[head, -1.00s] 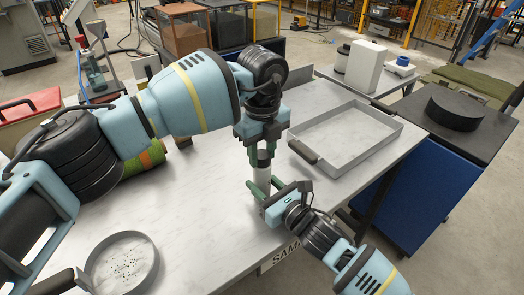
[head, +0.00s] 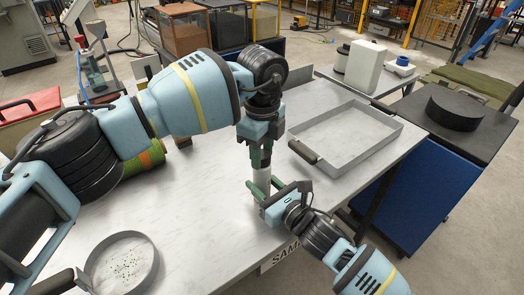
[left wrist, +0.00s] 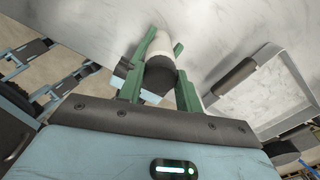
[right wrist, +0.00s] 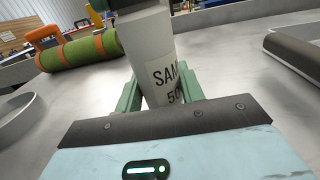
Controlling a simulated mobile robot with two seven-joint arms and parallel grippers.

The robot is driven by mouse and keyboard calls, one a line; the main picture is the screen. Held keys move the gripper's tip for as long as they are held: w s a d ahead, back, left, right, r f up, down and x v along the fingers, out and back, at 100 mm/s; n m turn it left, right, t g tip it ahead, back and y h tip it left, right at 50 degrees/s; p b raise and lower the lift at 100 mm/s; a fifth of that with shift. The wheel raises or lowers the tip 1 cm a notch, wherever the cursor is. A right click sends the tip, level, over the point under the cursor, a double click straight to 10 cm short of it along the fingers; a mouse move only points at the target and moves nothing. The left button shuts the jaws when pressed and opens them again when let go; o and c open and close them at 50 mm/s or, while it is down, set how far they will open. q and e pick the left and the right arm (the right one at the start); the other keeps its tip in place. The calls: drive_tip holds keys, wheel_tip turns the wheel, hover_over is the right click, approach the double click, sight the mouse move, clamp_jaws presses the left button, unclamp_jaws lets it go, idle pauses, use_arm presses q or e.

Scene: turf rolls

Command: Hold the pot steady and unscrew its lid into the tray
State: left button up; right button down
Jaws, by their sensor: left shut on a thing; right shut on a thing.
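The pot is a slim pale cylinder (head: 263,177) standing upright on the table; its label, partly reading "SAM" and "50", shows in the right wrist view (right wrist: 162,75). Its dark lid (left wrist: 158,77) sits on top, between the green fingers in the left wrist view. My left gripper (head: 260,157) comes down from above and is shut on the lid. My right gripper (head: 265,193) is low at the front and shut around the pot's body. The grey rectangular tray (head: 345,137), empty, lies to the right of the pot.
A round grey dish (head: 137,237) with dark specks stands at the front left. A green and orange roll (head: 150,158) lies behind my left arm. The tray's dark handle (head: 303,152) faces the pot. The table between dish and pot is clear.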

use_arm(q)
drive_tip(key=shift+r, duration=0.25)
drive_tip(key=shift+r, duration=0.75)
drive_tip(key=shift+r, duration=0.15)
drive_tip(key=shift+r, duration=1.95)
use_arm(e)
drive_tip(key=c, duration=0.8)
unclamp_jaws()
drive_tip(key=shift+s, duration=0.1)
use_arm(q)
drive_tip(key=shift+f, duration=0.5)
use_arm(e)
drive_tip(key=v, duration=1)
drive_tip(key=shift+s+d+f, duration=0.1)
drive_tip(key=shift+s+d, duration=0.05)
drive_tip(key=shift+d, duration=0.05)
use_arm(q)
drive_tip(key=shift+f, duration=0.1)
use_arm(e)
drive_tip(key=shift+s+d, duration=0.45)
drive_tip(key=shift+s, duration=0.1)
